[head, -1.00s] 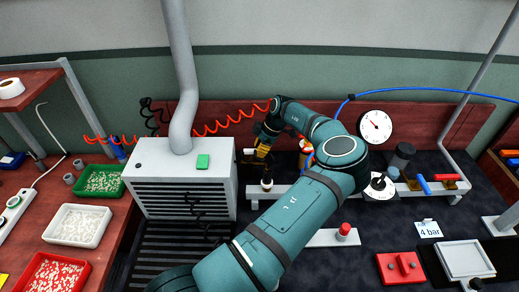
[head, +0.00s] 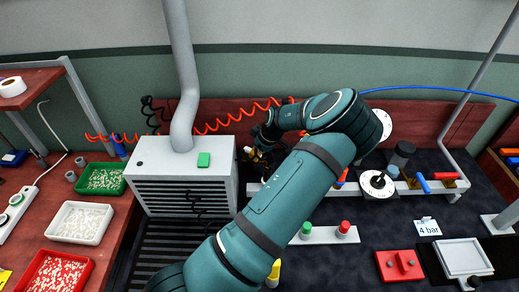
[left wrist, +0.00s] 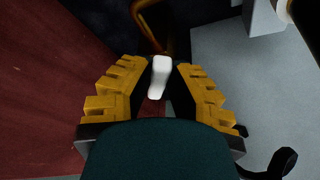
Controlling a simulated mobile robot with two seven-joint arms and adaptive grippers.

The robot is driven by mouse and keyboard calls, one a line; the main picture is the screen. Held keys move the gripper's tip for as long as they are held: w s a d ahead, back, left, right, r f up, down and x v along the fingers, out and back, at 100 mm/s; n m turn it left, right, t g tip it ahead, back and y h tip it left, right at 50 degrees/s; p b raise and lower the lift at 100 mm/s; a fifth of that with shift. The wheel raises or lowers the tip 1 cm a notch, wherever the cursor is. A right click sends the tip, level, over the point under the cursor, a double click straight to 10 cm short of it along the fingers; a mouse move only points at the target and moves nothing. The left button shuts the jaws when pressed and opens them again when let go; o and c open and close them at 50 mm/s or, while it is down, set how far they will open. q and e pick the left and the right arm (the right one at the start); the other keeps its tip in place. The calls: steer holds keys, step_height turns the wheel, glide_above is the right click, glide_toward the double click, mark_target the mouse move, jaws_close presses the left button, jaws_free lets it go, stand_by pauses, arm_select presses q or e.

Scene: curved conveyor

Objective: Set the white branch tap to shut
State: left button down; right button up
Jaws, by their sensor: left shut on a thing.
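The white branch tap's lever (left wrist: 159,77) stands between the yellow finger pads in the left wrist view. In the head view a small white piece of the tap (head: 248,150) shows beside the gripper, just right of the grey vented box. My left gripper (head: 259,157) is shut on the white lever; it also shows in the left wrist view (left wrist: 160,92). My left arm hides much of the pipework around the tap, and the tap's body is hard to make out. My right gripper is in neither view.
The grey vented box (head: 185,177) stands close left of the gripper. A red coiled hose (head: 225,122) runs behind it. My arm partly covers the dial gauge (head: 384,124). Red button (head: 343,228) and green button (head: 306,228) sit in front.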

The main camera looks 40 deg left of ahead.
arm_select(q)
steer(key=s+m, duration=0.1)
steer(key=m+t, duration=0.1)
steer(key=m, duration=0.1)
steer(key=shift+s+f+m, duration=0.1)
steer(key=shift+s+m, duration=0.2)
steer(key=shift+s, duration=0.05)
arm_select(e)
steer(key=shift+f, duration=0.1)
arm_select(q)
steer(key=shift+s+a+m+t+h+b, duration=0.15)
steer(key=shift+s+m+t+b, duration=0.15)
steer(key=shift+m, duration=0.5)
steer(key=shift+s+a+m+t+h+b, duration=0.1)
steer(key=shift+s+m+t+h+b, duration=0.15)
steer(key=shift+m+t, duration=0.4)
steer(key=shift+s+a+m+t+h+b, duration=0.15)
steer(key=shift+s+m+b, duration=0.15)
steer(key=shift+m, duration=0.65)
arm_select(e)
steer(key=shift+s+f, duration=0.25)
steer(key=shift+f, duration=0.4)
arm_select(q)
steer(key=c, duration=0.9)
jaws_free()
